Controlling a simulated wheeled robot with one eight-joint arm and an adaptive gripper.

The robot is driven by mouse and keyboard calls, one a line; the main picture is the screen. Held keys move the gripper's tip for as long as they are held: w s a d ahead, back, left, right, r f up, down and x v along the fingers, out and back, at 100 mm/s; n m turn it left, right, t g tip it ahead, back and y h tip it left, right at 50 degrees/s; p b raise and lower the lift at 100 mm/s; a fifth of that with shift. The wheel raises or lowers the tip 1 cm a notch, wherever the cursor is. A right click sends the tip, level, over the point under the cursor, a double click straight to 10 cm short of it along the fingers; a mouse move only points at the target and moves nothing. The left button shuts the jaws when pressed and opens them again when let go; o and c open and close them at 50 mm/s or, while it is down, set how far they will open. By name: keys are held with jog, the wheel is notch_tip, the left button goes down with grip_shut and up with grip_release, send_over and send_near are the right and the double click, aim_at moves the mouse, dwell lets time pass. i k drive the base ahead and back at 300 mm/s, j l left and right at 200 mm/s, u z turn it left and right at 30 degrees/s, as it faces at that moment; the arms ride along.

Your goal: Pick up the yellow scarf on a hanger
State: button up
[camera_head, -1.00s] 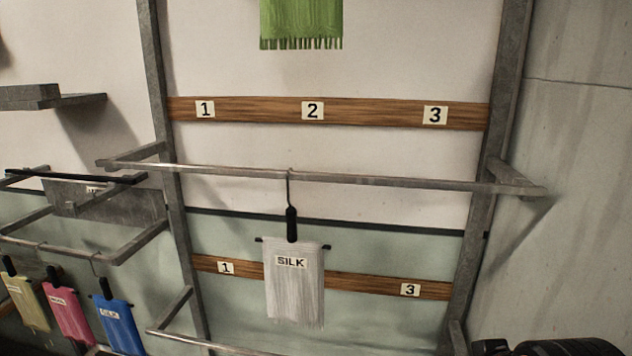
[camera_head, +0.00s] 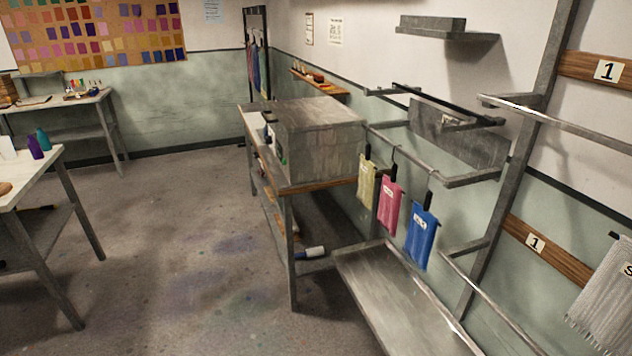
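The yellow scarf (camera_head: 367,181) is pale yellow and hangs on a black-handled hanger from a metal side rail, right of the picture's middle. It is the leftmost of three scarves there. A pink scarf (camera_head: 390,206) hangs just right of it, close beside it. A blue scarf (camera_head: 421,238) hangs to the right of the pink one. My gripper is not in view.
A metal box (camera_head: 318,138) sits on a workbench just left of the scarves. A sloping metal tray (camera_head: 395,300) lies below them. A grey scarf (camera_head: 605,295) hangs at the right edge. A white-topped table (camera_head: 35,172) stands at left. Floor between is clear.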

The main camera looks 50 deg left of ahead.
aim_at(366, 170)
jog(key=u, duration=1.5)
